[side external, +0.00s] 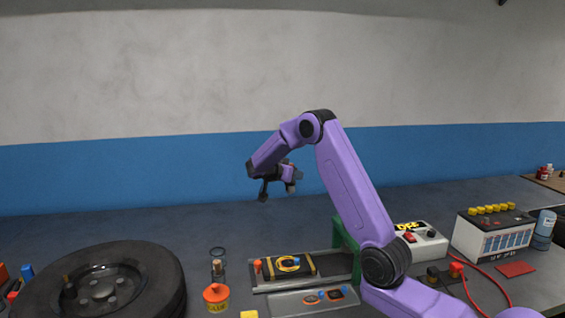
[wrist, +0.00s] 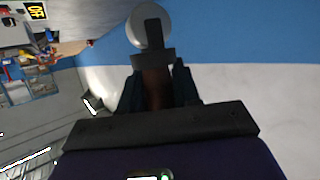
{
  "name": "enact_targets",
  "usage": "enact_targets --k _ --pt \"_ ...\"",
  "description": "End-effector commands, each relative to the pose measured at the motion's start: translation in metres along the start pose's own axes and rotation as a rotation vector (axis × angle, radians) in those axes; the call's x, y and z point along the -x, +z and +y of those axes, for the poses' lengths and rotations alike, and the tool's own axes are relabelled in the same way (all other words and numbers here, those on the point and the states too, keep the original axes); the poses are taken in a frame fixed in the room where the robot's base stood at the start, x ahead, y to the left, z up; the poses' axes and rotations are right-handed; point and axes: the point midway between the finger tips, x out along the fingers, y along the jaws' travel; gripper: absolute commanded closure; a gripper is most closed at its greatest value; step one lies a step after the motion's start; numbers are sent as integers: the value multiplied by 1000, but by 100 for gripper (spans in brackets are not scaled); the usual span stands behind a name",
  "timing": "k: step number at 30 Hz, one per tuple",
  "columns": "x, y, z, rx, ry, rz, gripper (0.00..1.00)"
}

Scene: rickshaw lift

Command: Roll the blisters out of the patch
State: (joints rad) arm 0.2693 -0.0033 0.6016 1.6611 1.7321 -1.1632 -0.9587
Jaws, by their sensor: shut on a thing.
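My gripper (side external: 284,178) is raised well above the bench. In the wrist view my gripper (wrist: 157,85) is shut on a roller tool (wrist: 155,92), which has a brown handle, a dark fork and a pale round wheel (wrist: 140,30). The tool shows only as a small dark shape in the side view. Below on the bench, a metal tray (side external: 335,265) holds a black rubber piece (side external: 268,269) with a yellow ring mark. Small round orange and dark patches (side external: 312,299) lie on a grey plate in front. Blisters are too small to make out.
A green stand (side external: 343,240), a white box (side external: 422,243) and a battery (side external: 493,235) with a red cable are at the right. The air around my gripper is clear.

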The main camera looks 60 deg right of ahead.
Motion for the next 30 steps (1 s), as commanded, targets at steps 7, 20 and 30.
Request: enact_targets --k 7,20,30 --pt "36 74 55 -143 378 6 100" --pt "89 135 89 -246 626 9 100" --pt "80 159 90 -245 629 9 100"
